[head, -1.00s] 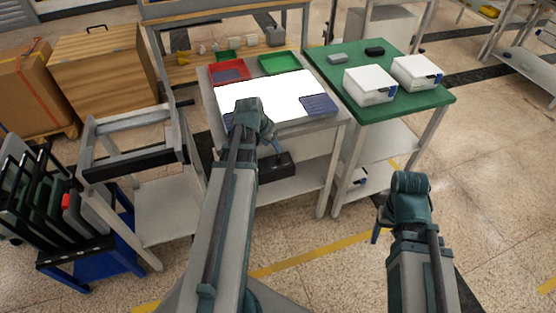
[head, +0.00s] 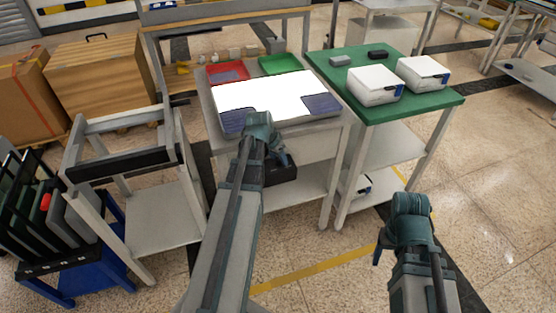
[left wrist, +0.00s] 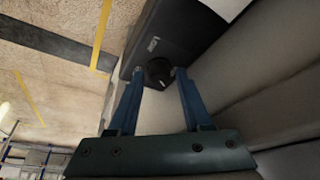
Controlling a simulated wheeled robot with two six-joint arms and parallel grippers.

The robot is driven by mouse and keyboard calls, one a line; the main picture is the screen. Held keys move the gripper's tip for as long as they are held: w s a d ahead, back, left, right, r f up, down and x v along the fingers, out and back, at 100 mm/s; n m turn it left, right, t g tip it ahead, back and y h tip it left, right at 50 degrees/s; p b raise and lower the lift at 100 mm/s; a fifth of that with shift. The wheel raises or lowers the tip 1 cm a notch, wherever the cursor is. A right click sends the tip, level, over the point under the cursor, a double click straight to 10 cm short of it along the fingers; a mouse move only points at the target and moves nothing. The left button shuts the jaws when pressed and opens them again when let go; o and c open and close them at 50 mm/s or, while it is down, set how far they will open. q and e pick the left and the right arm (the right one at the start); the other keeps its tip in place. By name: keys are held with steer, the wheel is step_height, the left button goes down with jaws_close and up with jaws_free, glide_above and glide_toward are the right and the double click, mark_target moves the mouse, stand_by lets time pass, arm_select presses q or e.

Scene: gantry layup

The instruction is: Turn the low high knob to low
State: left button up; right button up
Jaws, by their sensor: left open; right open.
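A black box (head: 285,176) hangs under the front of the light panel table in the head view. In the left wrist view the same dark box (left wrist: 170,38) carries a round black knob (left wrist: 158,72) with a small pale label above it; the setting cannot be read. My left gripper (left wrist: 159,74) is open, with its two blue fingers on either side of the knob in the picture. I cannot tell whether they touch it. In the head view my left gripper (head: 280,158) is at the box, and its wrist partly hides it. My right gripper (head: 378,255) is low over the floor, away from the tables.
The lit white panel (head: 265,95) lies on the table, with red (head: 228,71) and green (head: 280,64) trays behind it. A green-topped table (head: 400,105) with white boxes stands at right. A grey frame cart (head: 125,160) stands at left. Floor is open at lower right.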

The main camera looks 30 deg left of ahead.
arm_select(q)
steer(key=shift+c, duration=0.2)
jaws_close()
steer(key=shift+n, duration=0.3)
